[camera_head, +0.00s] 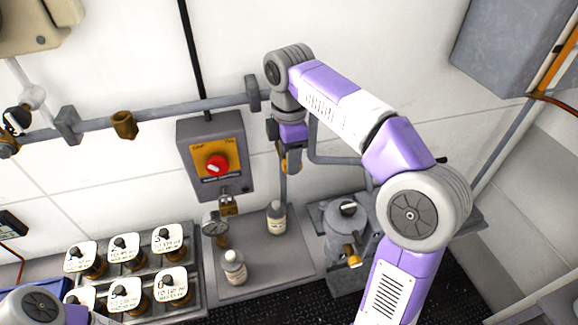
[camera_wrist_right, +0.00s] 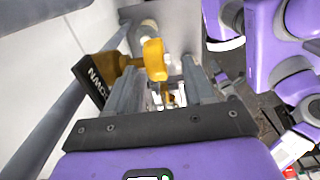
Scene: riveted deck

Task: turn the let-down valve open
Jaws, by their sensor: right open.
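The let-down valve shows in the right wrist view as a yellow lever (camera_wrist_right: 155,60) with a brass-coloured body. A black label plate (camera_wrist_right: 92,85) with part of the word "DOWN" is beside it. My right gripper (camera_wrist_right: 162,80) is open, its two grey fingers pointing towards the lever, which shows between and beyond the tips. Whether they touch it I cannot tell. In the head view, a bit of yellow valve (camera_head: 291,163) shows below my right wrist, which hides most of it. Only part of my left arm shows at the lower left; its gripper is out of view.
A grey box with a yellow panel and red knob (camera_head: 216,166) is on the wall left of the valve. Below stand two bottles (camera_head: 276,217) (camera_head: 234,267) and a gauge (camera_head: 214,223). Several labelled knobs fill a rack (camera_head: 196,290) at lower left. A grey pipe (camera_head: 190,108) crosses the wall.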

